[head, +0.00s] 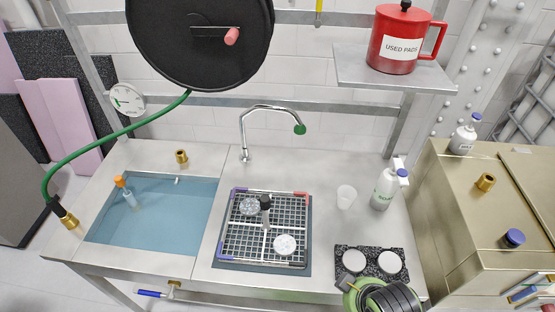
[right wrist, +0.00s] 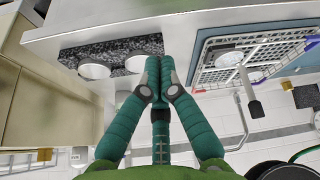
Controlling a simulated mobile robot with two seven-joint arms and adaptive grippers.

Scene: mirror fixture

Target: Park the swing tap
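The swing tap (head: 268,108) is a thin chrome pipe standing on the steel counter behind the racked tray. Its base is left of the tray's middle, and its spout arches to the right, ending in a green tip (head: 300,129) over bare counter. My right gripper (right wrist: 158,66) has teal padded fingers with their tips together and nothing visible between them. It is at the counter's front edge near the black speckled block, well apart from the tap. In the head view my right arm shows at the bottom right. My left gripper is in no view.
A blue water basin (head: 150,222) lies left of the tray (head: 233,256). A white cup (head: 346,196) and a spray bottle (head: 385,188) stand right of it. The speckled block (head: 371,252) is in front. A black reel (head: 200,65) and a shelf (head: 395,75) hang above.

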